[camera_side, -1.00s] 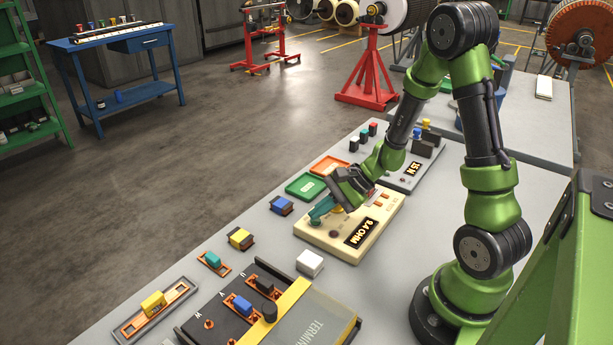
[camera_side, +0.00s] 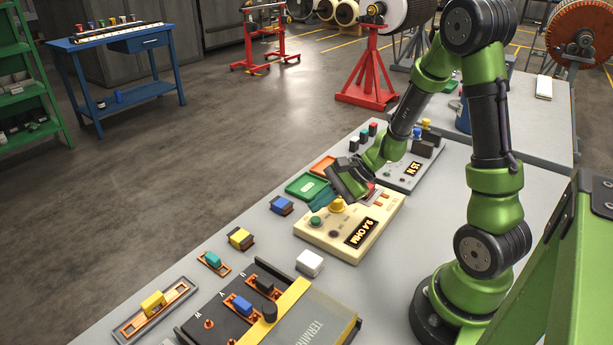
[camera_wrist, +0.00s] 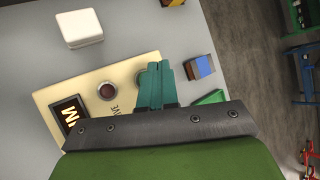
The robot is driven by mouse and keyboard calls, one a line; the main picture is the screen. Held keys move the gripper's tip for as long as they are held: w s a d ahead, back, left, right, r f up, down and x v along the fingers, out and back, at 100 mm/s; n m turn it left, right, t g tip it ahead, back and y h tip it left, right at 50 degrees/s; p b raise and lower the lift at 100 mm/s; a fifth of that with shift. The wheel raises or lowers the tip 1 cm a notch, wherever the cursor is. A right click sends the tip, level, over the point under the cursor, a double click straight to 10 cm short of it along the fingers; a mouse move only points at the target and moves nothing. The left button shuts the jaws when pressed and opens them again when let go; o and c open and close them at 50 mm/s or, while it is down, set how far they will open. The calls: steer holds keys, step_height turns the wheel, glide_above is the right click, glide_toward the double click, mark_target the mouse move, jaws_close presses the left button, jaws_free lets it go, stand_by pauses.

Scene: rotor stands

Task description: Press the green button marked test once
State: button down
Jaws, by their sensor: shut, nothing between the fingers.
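The cream meter box (camera_side: 349,243) sits on the grey bench, with a lit display (camera_side: 362,233) reading 9.4 OHM. A green button (camera_side: 316,221) shows on its left part; its marking is too small to read. A yellow knob (camera_side: 337,205) and a dark button (camera_side: 334,234) are also on its top. My gripper (camera_side: 314,207) has teal fingers, closed together and empty, just above the green button with a gap. In the wrist view the shut fingers (camera_wrist: 155,84) cover part of the box (camera_wrist: 84,92) beside the dark red button (camera_wrist: 107,90); the green button is hidden there.
A green tray (camera_side: 306,186) and a blue-topped block (camera_side: 282,205) lie beyond the box. A white block (camera_side: 309,263) and the terminal board (camera_side: 230,312) are at the near side. A second meter (camera_side: 411,170) stands behind my gripper.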

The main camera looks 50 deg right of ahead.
mark_target(320, 219)
steer(key=shift+r, duration=2.15)
steer(key=s+a+r+n+h, duration=0.2)
steer(key=s+a+r+n, duration=0.2)
steer(key=r+n, duration=0.3)
steer(key=s+a+r+n+h, duration=0.2)
steer(key=s+a+r+n, duration=0.2)
steer(key=s+r+n, duration=0.2)
steer(key=shift+s+a+r+n, duration=0.3)
steer(key=shift+s+n, duration=0.2)
steer(key=shift+n, duration=0.3)
